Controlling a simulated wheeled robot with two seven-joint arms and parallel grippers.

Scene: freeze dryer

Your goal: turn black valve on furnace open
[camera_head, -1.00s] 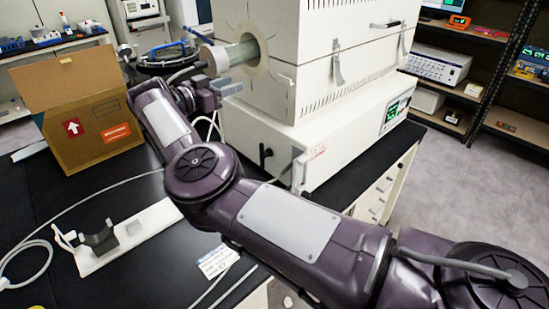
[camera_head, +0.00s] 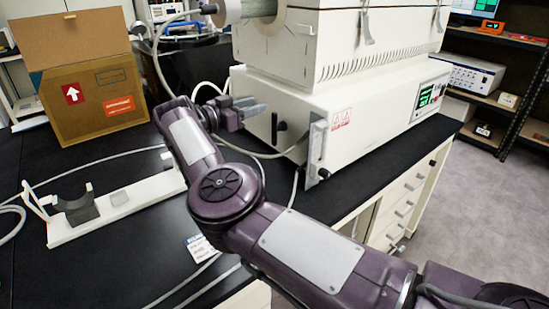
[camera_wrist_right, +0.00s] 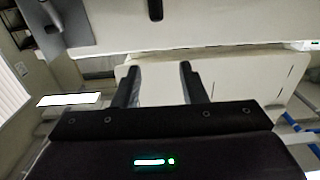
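The white furnace (camera_head: 372,100) stands on the black bench. A dark piece at the top of the right wrist view (camera_wrist_right: 155,9) looks like this handle. My right gripper (camera_head: 256,106) is just left of and slightly above the handle in the head view, apart from it. Its two fingers (camera_wrist_right: 160,68) are spread with nothing between them. My left gripper is not in view.
A flowmeter panel (camera_head: 316,148) with a dark knob sits right of the valve. A cardboard box (camera_head: 95,103) stands at the left. A white stand with a dark cradle (camera_head: 75,208) lies on the bench. Thin hoses and cables run behind and below my right arm.

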